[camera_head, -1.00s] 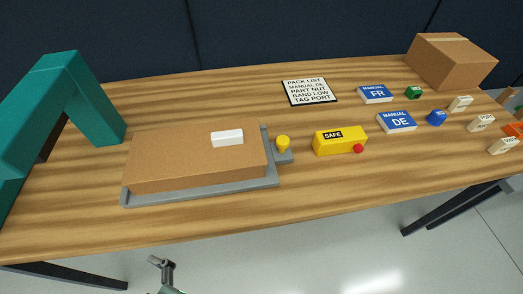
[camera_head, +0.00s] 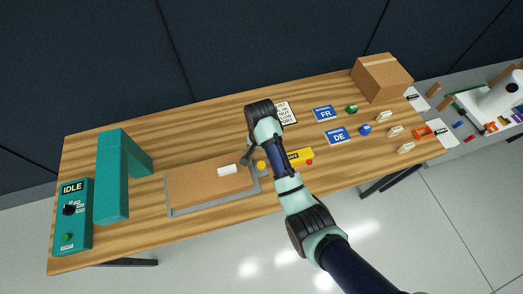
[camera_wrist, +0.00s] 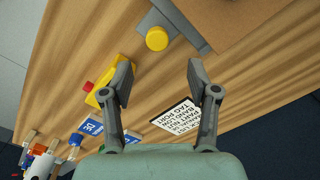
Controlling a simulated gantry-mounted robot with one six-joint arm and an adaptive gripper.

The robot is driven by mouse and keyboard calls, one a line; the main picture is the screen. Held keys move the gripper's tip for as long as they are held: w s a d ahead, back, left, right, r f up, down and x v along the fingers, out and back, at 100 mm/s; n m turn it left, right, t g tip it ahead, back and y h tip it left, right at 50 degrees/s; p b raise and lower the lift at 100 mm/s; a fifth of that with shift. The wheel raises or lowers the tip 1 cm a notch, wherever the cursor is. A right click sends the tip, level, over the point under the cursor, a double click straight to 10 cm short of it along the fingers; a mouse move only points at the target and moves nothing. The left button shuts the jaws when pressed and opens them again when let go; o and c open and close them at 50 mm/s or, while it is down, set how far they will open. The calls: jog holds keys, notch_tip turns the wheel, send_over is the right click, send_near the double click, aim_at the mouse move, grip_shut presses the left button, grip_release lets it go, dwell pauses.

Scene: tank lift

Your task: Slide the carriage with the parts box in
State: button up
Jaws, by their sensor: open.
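The grey carriage (camera_head: 188,212) lies on the table with the flat brown parts box (camera_head: 205,185) on it. A white block (camera_head: 228,170) is on top of the box. A yellow knob (camera_head: 261,166) stands on a grey tab at the carriage's right end; it also shows in the wrist view (camera_wrist: 157,38). A teal arch (camera_head: 113,180) stands left of the carriage, apart from it. My gripper (camera_wrist: 160,85) is open and empty, its fingers short of the knob in the wrist view. In the head view my gripper (camera_head: 247,156) is just up-left of the knob.
A yellow SAFE block (camera_head: 300,157) with a red button is right of the knob, partly behind my arm. An IDLE panel (camera_head: 74,220) stands at the far left. Manuals (camera_head: 338,135), small parts and a cardboard box (camera_head: 382,78) are on the right. The table between arch and carriage is clear.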

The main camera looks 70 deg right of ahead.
aim_at(261, 164)
jog(key=shift+s+f, duration=0.15)
jog(key=shift+s, duration=0.1)
notch_tip(261, 164, down, 8)
jog(key=shift+w+r+b, duration=0.1)
jog(key=shift+b, duration=0.75)
grip_shut()
